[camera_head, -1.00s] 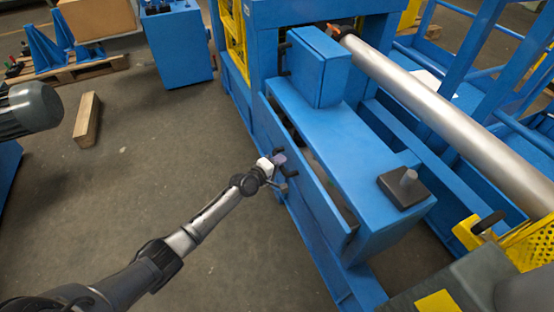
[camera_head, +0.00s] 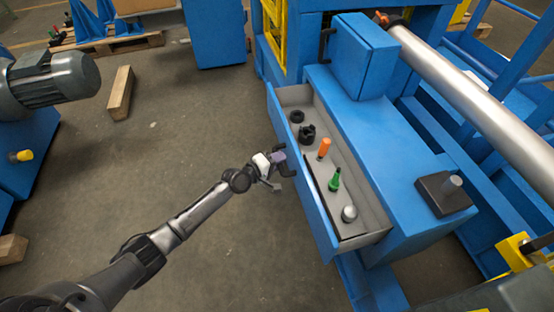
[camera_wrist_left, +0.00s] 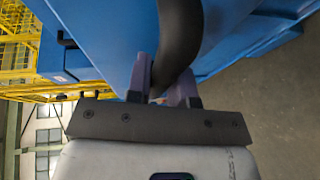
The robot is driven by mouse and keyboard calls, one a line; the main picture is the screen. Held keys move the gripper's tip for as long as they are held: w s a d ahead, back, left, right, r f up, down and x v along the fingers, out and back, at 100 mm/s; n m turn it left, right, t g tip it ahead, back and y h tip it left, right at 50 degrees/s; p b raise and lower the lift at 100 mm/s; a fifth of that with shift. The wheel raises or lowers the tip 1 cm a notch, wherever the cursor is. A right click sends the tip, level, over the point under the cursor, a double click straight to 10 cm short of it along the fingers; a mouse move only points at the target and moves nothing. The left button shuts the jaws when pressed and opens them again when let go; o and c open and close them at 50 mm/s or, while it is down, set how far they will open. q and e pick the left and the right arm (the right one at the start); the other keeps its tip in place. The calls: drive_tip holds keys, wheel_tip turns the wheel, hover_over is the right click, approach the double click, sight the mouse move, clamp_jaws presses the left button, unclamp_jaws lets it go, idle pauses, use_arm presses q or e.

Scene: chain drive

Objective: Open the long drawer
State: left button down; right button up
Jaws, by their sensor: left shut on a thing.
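The long blue drawer (camera_head: 306,201) stands pulled well out of the blue machine in the head view, with its grey inside showing. In it lie a black ring (camera_head: 297,117), a black notched part (camera_head: 307,134), an orange-handled item (camera_head: 324,148), a green bottle-like item (camera_head: 335,180) and a silver round part (camera_head: 349,214). My left gripper (camera_head: 279,160) is at the drawer's front, shut on its black handle. In the left wrist view the dark, curved handle (camera_wrist_left: 180,40) passes between the fingers (camera_wrist_left: 163,92). My right gripper does not show.
A blue box (camera_head: 358,58) with a handle stands on top of the machine (camera_head: 385,125). A long metal roller (camera_head: 470,90) lies to the right. A motor (camera_head: 50,80) and a wooden beam (camera_head: 120,92) are at the left. The floor in front of the drawer is clear.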

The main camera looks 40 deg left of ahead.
use_arm(q)
drive_tip(key=c, duration=1)
unclamp_jaws()
drive_tip(key=shift+c, duration=0.2)
drive_tip(key=shift+s+r, duration=0.1)
drive_tip(key=shift+s, duration=0.1)
drive_tip(key=p+v, duration=0.4)
drive_tip(key=v, duration=0.9)
drive_tip(key=shift+s+a, duration=0.2)
